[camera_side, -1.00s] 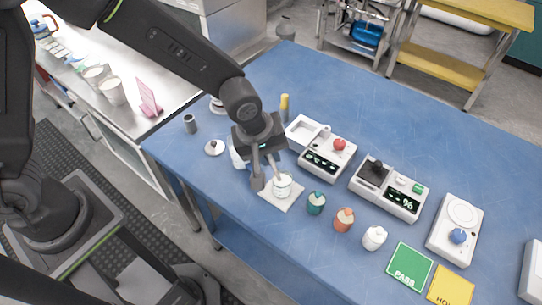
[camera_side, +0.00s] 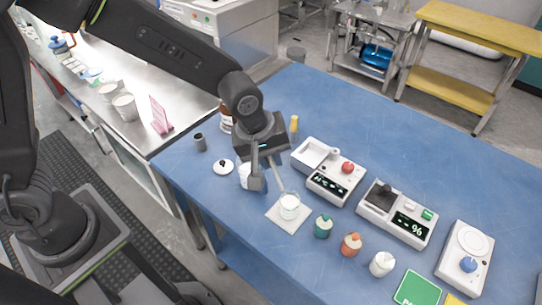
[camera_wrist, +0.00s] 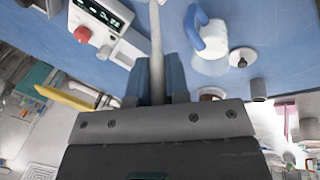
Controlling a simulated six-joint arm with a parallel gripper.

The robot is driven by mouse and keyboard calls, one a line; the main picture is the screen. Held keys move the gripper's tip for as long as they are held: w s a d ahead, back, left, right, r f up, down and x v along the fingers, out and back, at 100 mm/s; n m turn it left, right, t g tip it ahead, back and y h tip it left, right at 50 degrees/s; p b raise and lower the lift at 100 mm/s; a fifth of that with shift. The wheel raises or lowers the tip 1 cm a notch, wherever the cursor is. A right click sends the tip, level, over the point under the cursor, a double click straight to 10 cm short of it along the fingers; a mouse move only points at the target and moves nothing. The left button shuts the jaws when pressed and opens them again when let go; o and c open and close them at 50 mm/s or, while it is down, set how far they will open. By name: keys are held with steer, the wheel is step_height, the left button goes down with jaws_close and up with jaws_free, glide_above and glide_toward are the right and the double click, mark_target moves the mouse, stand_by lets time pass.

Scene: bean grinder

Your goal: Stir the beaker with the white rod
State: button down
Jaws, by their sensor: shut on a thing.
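My gripper (camera_side: 266,176) is shut on the white rod (camera_side: 279,179), which slants down from the fingers. The beaker (camera_side: 289,207), clear with white contents, stands upright on a pale square pad (camera_side: 273,213). The rod's lower end meets the beaker's mouth in the side view; I cannot tell whether it is inside or just above. The fingers are above and left of the beaker. In the wrist view the rod (camera_wrist: 157,45) runs up from between the fingers (camera_wrist: 157,78) and leaves the top edge; the beaker is not visible there.
A white cup with a blue handle (camera_wrist: 214,62) stands close to my gripper. Nearby are a white lid with a black knob (camera_side: 223,167) and a grey cup (camera_side: 200,142). Green (camera_side: 323,226), orange (camera_side: 351,244) and white (camera_side: 382,263) small jars stand right of the pad, before white devices (camera_side: 327,172).

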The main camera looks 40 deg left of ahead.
stand_by(0.6)
steer(key=shift+r, duration=2.5)
steer(key=shift+a, duration=0.1)
